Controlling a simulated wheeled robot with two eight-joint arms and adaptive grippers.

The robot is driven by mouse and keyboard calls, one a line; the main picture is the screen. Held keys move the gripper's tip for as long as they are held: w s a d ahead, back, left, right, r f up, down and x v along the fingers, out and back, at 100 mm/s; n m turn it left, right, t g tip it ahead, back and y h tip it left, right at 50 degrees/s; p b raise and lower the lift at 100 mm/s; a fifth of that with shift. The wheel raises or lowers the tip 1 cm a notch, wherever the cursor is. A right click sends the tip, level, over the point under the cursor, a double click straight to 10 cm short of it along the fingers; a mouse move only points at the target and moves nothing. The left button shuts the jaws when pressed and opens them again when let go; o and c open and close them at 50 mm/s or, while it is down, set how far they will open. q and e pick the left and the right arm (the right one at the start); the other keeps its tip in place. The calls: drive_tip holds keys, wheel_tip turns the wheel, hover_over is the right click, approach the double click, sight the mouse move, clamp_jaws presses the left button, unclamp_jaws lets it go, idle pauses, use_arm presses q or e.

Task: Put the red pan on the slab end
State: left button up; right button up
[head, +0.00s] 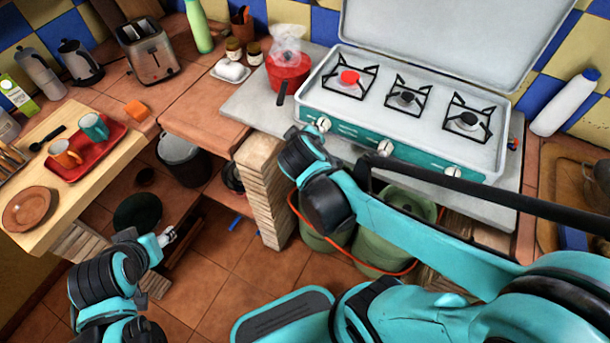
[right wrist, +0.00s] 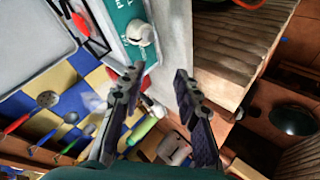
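The red pan (head: 290,72) stands on the grey slab (head: 246,108), at its left end beside the stove, in the head view. Its dark handle points toward me, and something clear and crumpled shows on top. In the right wrist view a bit of red beyond the fingers may be the pan; I cannot be sure. My right gripper (right wrist: 157,90) is open and empty, over the slab's front edge near the stove's left knob. Its fingers are hidden in the head view. My left gripper (head: 168,237) hangs low over the floor, apart from the pan; its fingers are too small to read.
The stove (head: 400,115) with its raised lid fills the slab's middle; a red disc (head: 349,77) lies on its left burner. A white dish (head: 231,71) and jars stand left of the pan. A brick pillar (head: 265,190) supports the slab. Its left front corner is bare.

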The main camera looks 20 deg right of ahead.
drive_tip(key=s+a+m+g+y, duration=0.1)
drive_tip(key=s+a+m+y, duration=0.3)
drive_tip(key=s, duration=0.8)
drive_tip(key=shift+a+f+g+y, duration=0.2)
drive_tip(key=shift+a+g+y, duration=0.15)
drive_tip(key=shift+a, duration=0.5)
